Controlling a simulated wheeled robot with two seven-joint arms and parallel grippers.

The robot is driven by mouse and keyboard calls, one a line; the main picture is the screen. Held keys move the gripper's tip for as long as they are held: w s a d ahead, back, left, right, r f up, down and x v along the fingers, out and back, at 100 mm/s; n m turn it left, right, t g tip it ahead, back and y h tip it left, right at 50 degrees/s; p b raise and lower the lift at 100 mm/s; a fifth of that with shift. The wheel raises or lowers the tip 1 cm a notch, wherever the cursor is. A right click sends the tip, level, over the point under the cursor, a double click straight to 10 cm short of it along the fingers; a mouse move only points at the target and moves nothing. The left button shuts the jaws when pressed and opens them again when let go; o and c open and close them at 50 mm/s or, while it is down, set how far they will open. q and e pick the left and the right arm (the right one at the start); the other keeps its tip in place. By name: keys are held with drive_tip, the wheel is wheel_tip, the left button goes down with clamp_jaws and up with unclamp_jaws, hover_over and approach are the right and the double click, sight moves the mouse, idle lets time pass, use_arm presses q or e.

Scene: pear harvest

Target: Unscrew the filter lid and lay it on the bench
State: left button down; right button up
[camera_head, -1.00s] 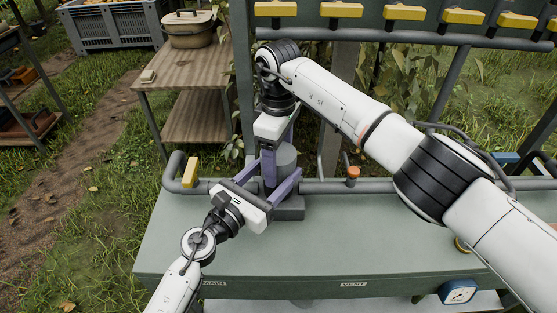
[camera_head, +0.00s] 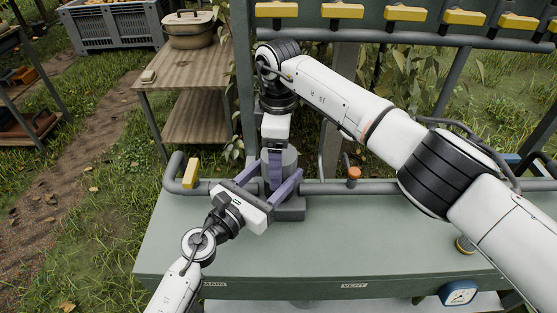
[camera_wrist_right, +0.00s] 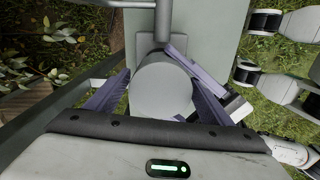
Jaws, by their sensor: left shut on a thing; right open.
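The filter is an upright grey cylinder on a dark base block (camera_head: 290,209) at the bench's back edge. Its round, flat lid (camera_wrist_right: 163,92) fills the middle of the right wrist view. My left gripper (camera_head: 278,170) is shut on the filter body from the front left, with one purple finger on each side. My right gripper (camera_wrist_right: 160,76) points down over the filter from above. Its fingers stand open on either side of the lid, with a gap visible at the left. In the head view, its near finger hides part of the filter.
The green bench top (camera_head: 350,240) is bare in front of the filter. A grey pipe (camera_head: 325,187) with a yellow handle (camera_head: 191,173) and an orange-topped knob (camera_head: 353,174) runs along the back.

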use_arm(q)
drive_tip(key=shift+f, duration=0.1)
use_arm(e)
wheel_tip(320, 180, up, 4)
drive_tip(key=shift+d+r, duration=0.1)
drive_tip(key=shift+d, duration=0.05)
drive_tip(key=shift+c, duration=0.3)
wheel_tip(320, 180, up, 3)
drive_tip(key=m, duration=0.3)
wheel_tip(320, 180, down, 8)
drive_tip(key=shift+r, duration=0.2)
drive_tip(key=shift+c, duration=0.3)
drive_tip(key=c, duration=1)
drive_tip(key=n, duration=0.3)
